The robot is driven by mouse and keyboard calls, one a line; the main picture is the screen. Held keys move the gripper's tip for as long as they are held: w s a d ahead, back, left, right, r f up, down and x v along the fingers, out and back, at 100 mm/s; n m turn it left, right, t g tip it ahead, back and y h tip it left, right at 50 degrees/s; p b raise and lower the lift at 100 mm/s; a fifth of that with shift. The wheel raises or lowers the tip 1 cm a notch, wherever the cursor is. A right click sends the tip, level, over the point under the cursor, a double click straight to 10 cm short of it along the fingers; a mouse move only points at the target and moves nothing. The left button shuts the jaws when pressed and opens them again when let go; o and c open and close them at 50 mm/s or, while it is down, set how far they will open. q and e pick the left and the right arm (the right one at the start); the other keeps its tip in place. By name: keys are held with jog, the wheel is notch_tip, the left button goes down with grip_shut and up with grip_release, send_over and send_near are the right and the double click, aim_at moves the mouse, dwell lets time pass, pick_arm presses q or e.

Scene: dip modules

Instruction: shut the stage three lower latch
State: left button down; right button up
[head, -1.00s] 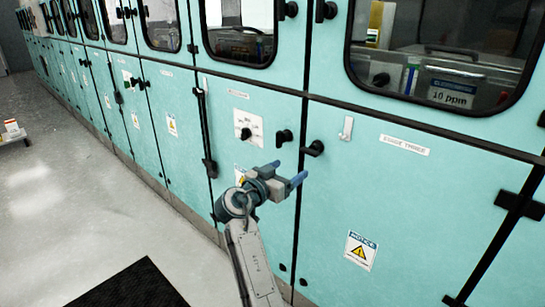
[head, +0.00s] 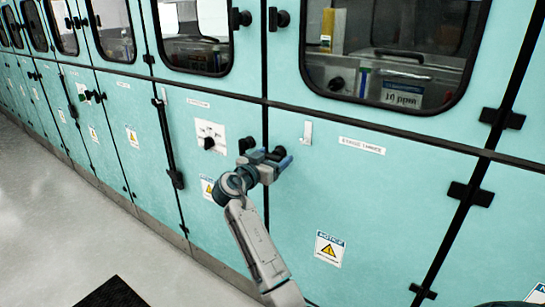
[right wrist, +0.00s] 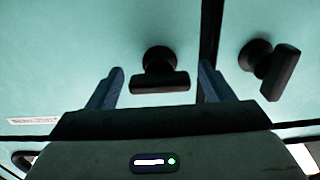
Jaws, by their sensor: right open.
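The stage three lower latch is a black knob with a bar-shaped handle (right wrist: 160,82) on the teal lower door labelled stage three (head: 362,145). In the right wrist view it sits between my right gripper's two blue fingers (right wrist: 162,70), its bar lying across the gap, with space on both sides. In the head view my right gripper (head: 281,157) is in front of this latch and mostly hides it. The right gripper is open and holds nothing. Whether the fingers touch the latch cannot be told. My left gripper is not in view.
A neighbouring black latch (head: 246,144) is just left of the gripper; it also shows tilted in the right wrist view (right wrist: 280,72). A light grey hook-shaped fitting (head: 307,132) is right of the gripper. Upper windowed doors (head: 385,60) are above.

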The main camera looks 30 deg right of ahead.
jog(key=c, duration=1)
